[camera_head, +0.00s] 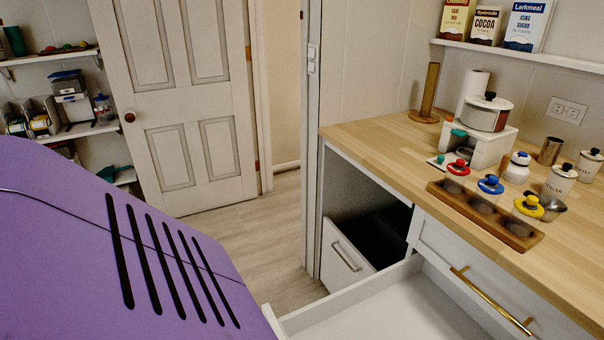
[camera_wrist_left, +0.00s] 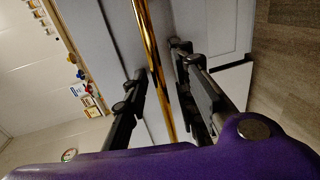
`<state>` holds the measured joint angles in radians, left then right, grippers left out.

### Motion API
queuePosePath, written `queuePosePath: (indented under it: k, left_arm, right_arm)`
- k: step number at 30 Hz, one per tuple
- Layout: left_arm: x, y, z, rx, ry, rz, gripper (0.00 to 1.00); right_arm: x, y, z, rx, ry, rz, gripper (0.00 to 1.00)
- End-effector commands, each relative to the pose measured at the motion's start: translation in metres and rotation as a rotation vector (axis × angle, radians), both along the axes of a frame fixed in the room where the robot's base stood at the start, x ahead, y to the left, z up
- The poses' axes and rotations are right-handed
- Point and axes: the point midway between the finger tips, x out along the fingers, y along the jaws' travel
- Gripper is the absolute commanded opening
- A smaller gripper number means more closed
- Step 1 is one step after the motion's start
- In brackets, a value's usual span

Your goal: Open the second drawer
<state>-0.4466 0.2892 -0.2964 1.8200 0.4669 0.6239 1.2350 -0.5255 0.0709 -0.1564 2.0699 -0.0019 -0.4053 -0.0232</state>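A pulled-out white drawer (camera_head: 395,312) shows in the head view at the bottom centre, with its inside empty where I can see it. Its front is out of sight. To its right is a shut drawer front (camera_head: 442,256) with a gold bar handle (camera_head: 490,298). In the left wrist view a gold bar handle (camera_wrist_left: 157,55) runs between the fingers of my left gripper (camera_wrist_left: 160,85). The fingers stand apart, one on each side of the bar, with gaps visible. My left gripper is hidden in the head view, and my right gripper is in neither view.
A lower white front with a silver handle (camera_head: 346,257) stands out from a dark opening under the wooden counter (camera_head: 385,132). A wooden tray (camera_head: 484,215) and colourful-lidded jars stand on the counter. Floor (camera_head: 262,240) is clear before the white door (camera_head: 185,90).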

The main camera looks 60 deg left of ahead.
Motion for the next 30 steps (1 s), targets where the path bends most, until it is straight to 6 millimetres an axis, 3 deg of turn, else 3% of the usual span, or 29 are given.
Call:
queuePosePath:
  k: [11,24,30]
  left_arm:
    - [-0.006,0.001,0.000,0.000,0.002,0.000,0.28]
    - [-0.089,0.003,0.017,0.001,0.004,-0.001,0.28]
    - [-0.112,0.004,0.022,0.001,0.001,-0.001,0.28]
  right_arm:
    - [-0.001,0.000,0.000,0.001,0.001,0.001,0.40]
    - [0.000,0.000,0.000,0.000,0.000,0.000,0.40]
    - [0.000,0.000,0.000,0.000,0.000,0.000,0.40]
